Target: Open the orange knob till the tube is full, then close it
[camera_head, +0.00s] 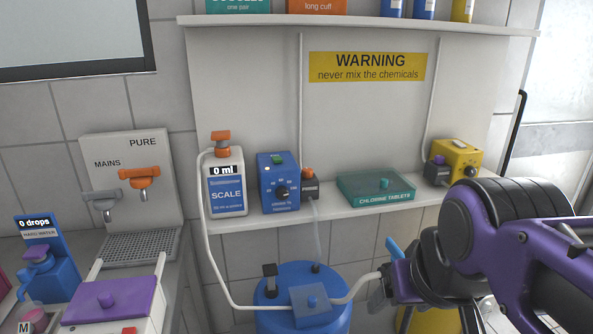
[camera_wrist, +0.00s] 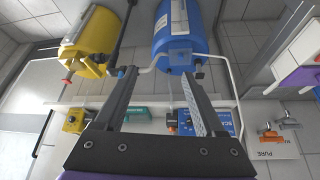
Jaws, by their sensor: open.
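An orange tap (camera_head: 140,177) is mounted under the word PURE on a light panel at the left, beside a grey tap (camera_head: 101,202) near the word MAINS. Another orange knob (camera_head: 220,140) tops a white SCALE bottle (camera_head: 226,190) reading 0 ml on the shelf. A small orange-topped dark fitting (camera_head: 309,184) stands right of a blue dial box. A pale tube (camera_head: 212,258) runs from the bottle down to the blue barrel. My gripper (camera_wrist: 158,74) is open and empty in the wrist view, its fingers pointing toward the blue barrel (camera_wrist: 178,40), apart from the orange knobs.
The shelf (camera_head: 370,208) also holds the blue dial box (camera_head: 278,185), a teal chlorine tablets box (camera_head: 376,188) and a yellow dial box (camera_head: 457,160). A yellow barrel (camera_wrist: 92,40) stands beside the blue one. A purple-lidded box (camera_head: 108,302) sits at lower left.

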